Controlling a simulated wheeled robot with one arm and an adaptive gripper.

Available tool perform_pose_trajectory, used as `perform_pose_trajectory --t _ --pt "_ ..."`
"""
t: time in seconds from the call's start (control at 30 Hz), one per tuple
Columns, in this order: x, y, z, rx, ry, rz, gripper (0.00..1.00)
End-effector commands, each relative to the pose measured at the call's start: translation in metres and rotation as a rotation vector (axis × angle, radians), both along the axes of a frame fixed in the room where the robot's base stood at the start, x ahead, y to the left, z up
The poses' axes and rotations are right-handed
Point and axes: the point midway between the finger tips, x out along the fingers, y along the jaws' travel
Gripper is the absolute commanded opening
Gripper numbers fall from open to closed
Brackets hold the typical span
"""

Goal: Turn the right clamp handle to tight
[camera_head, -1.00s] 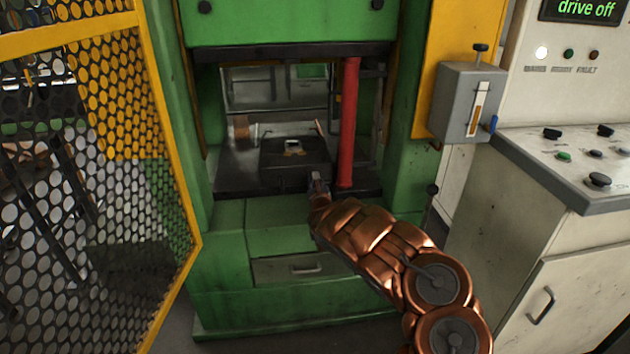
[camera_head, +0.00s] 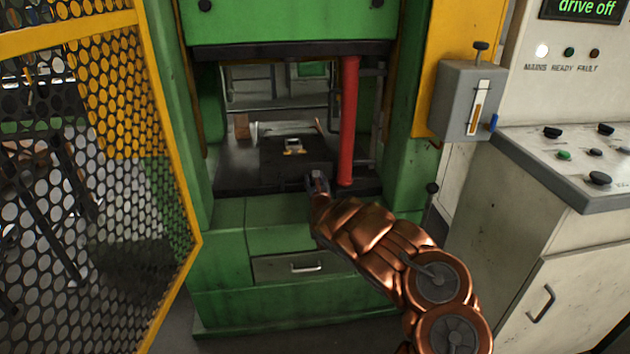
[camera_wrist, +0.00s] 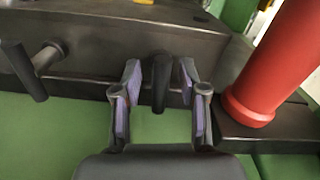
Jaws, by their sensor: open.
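The right clamp handle (camera_wrist: 161,84) is a dark, short bar on the front face of the press bed, in the wrist view's middle. It hangs roughly straight down. My gripper (camera_wrist: 159,72) is open, with one purple-padded finger on each side of the handle. Small gaps show between the pads and the bar. A second dark clamp handle (camera_wrist: 22,70) sits to the left on a short shaft, tilted. In the head view my gripper (camera_head: 318,182) is at the front edge of the press bed, and the right handle is too small to make out there.
A red column (camera_head: 348,125) stands close to the right of my gripper. A dark block (camera_head: 290,155) lies on the bed behind. A yellow mesh guard (camera_head: 110,150) is at left, a control desk (camera_head: 560,160) and grey box (camera_head: 467,102) at right.

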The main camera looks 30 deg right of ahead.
Motion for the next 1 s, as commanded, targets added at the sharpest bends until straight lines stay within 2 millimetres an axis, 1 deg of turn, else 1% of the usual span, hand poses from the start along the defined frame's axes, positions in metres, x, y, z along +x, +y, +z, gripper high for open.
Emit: perform_pose_trajectory --t 0.23,0.37,0.67,1.0 --pt "-0.001 0.001 0.0 -0.001 0.002 0.001 0.42" --pt "-0.005 0.004 -0.001 -0.003 0.004 0.002 0.42" --pt "-0.024 0.012 0.001 -0.004 0.002 0.002 0.42" --pt "-0.048 0.022 -0.001 -0.002 0.003 0.001 0.42"
